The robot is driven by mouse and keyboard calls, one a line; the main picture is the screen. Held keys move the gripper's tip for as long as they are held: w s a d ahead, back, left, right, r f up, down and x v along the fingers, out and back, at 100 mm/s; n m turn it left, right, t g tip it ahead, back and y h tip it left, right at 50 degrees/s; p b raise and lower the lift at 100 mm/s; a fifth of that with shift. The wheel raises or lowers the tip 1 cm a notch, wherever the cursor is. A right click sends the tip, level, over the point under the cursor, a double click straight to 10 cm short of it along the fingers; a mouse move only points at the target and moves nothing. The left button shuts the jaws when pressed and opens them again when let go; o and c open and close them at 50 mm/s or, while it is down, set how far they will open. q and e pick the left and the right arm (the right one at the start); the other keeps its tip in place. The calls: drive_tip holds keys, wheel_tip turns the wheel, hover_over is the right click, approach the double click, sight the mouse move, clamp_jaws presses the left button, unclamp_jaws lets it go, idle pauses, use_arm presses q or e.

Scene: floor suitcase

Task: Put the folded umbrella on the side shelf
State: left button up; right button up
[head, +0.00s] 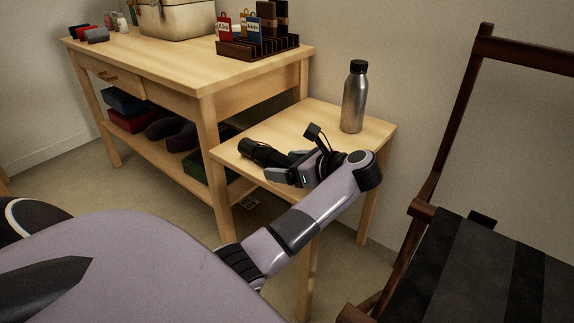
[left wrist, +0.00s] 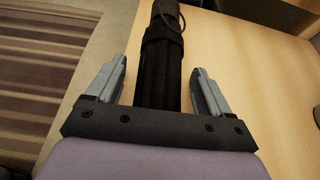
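The folded umbrella (head: 262,152) is black and lies along the left part of the side shelf (head: 318,115), a low light-wood surface beside the bigger table. Its far end points left in the head view. My left gripper (head: 285,166) is at its near end, low over the shelf. In the left wrist view the umbrella (left wrist: 160,65) runs between the fingers of the left gripper (left wrist: 158,78), with a gap on each side, so the gripper is open around it. Whether the umbrella's near end touches the shelf is hidden. My right gripper is not in view.
A steel bottle (head: 355,98) stands upright at the shelf's back. The bigger wooden table (head: 180,75) carries a case (head: 178,18) and a dark slotted rack (head: 258,47). A dark wooden chair (head: 460,250) is at the right. The shelf is bare between umbrella and bottle.

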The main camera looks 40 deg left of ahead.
use_arm(q)
drive_tip(key=shift+r, duration=0.2)
drive_tip(key=shift+d+r+p, duration=0.15)
drive_tip(key=shift+d+p, duration=0.1)
drive_tip(key=shift+p, duration=0.1)
drive_tip(key=p+v, duration=0.2)
drive_tip(key=v, duration=0.9)
drive_tip(key=shift+w+d, duration=0.1)
drive_tip(key=shift+d, duration=0.1)
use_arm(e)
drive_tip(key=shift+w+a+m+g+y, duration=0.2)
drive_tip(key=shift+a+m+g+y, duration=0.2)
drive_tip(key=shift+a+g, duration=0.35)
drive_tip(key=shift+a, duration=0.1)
